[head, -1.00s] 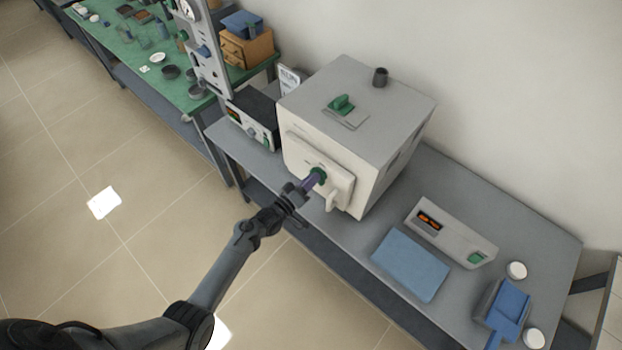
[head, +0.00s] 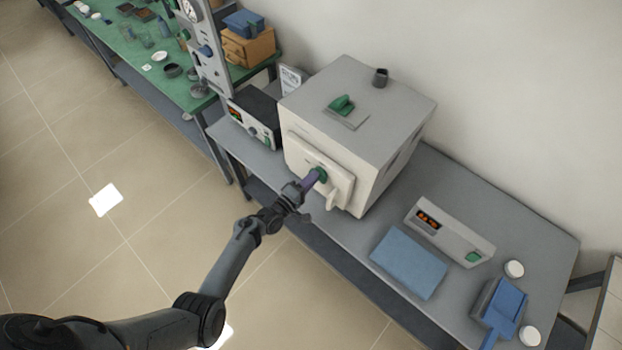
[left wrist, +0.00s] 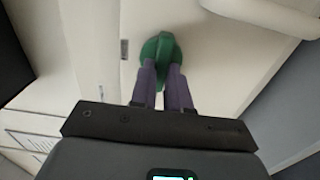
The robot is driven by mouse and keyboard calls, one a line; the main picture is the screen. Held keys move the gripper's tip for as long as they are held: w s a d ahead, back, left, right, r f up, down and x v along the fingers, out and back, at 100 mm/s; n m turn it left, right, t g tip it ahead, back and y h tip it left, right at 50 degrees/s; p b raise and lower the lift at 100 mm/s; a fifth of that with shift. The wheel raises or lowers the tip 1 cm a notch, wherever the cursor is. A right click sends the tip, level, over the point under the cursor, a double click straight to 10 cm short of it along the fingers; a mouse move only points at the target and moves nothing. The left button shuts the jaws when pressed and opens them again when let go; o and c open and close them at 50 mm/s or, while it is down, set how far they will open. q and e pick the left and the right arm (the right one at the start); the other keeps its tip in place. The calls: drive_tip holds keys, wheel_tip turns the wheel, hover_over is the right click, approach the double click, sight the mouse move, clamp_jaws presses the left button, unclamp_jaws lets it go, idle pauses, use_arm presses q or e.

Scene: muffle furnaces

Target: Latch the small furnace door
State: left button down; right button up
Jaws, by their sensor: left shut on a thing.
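The small furnace (head: 355,125) is a cream box with a grey top on the grey bench. Its door (head: 338,188) lies flat against the front, and I see no clear gap around it. A green latch knob (head: 321,173) sits on the door; in the left wrist view the knob (left wrist: 160,47) is round with a raised grip bar. My left gripper (head: 316,177) is shut on the knob, its purple fingers on either side of the bar, as the left wrist view (left wrist: 163,80) shows. A pale handle (head: 332,200) sticks out just right of the knob. My right gripper is not in view.
A dark-topped instrument (head: 252,118) stands left of the furnace. The floor before the bench is clear.

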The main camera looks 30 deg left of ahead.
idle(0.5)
use_arm(q)
drive_tip(key=c, duration=1.1)
unclamp_jaws()
drive_tip(key=v, duration=1)
drive_tip(key=shift+s+p, duration=0.3)
drive_tip(key=shift+s, duration=0.05)
drive_tip(key=shift+s+a, duration=0.1)
